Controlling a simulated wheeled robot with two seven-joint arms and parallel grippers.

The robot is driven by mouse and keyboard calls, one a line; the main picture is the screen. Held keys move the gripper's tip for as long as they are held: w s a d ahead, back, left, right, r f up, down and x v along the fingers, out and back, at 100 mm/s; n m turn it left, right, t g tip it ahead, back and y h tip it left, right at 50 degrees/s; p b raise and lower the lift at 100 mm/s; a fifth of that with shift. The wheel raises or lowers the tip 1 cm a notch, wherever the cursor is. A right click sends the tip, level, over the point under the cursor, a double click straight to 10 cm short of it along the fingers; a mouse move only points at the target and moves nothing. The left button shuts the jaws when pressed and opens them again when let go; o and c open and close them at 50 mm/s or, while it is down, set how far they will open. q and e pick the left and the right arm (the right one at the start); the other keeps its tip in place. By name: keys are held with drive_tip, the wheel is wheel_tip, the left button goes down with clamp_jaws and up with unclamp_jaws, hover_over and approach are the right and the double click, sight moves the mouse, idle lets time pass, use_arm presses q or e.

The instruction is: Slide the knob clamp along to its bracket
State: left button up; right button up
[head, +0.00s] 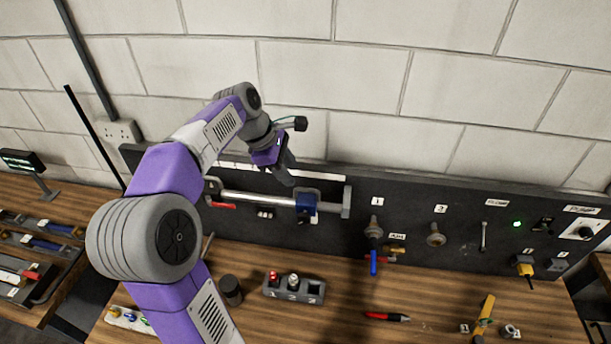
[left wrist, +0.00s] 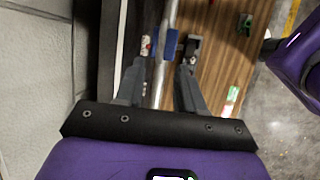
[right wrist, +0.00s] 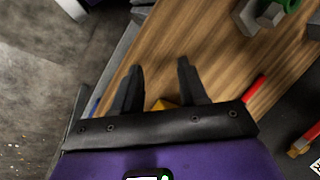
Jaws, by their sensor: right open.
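A blue clamp (head: 306,203) sits on a silver rail (head: 255,197) on the dark upright panel, near the rail's right end. It also shows in the left wrist view (left wrist: 172,43), just beyond my fingertips. A grey end bracket (head: 346,201) stands right of the clamp, and another end bracket (head: 212,188) holds the rail's left end. My left gripper (head: 288,178) is above the rail, left of the clamp. In the left wrist view its fingers (left wrist: 160,65) are apart, with the rail seen between them. My right gripper (right wrist: 160,68) is open and empty over the bench.
A red lever (head: 222,205) is below the rail's left end. A blue-handled valve (head: 373,245) is on the panel to the right. A grey holder (head: 294,292) and a dark cup (head: 230,290) stand on the bench below. The bench's middle front is mostly clear.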

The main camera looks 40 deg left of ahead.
sight(298, 189)
use_arm(q)
drive_tip(key=x, duration=0.5)
drive_tip(key=shift+w+f, duration=0.15)
drive_tip(key=shift+f, duration=0.25)
clamp_jaws()
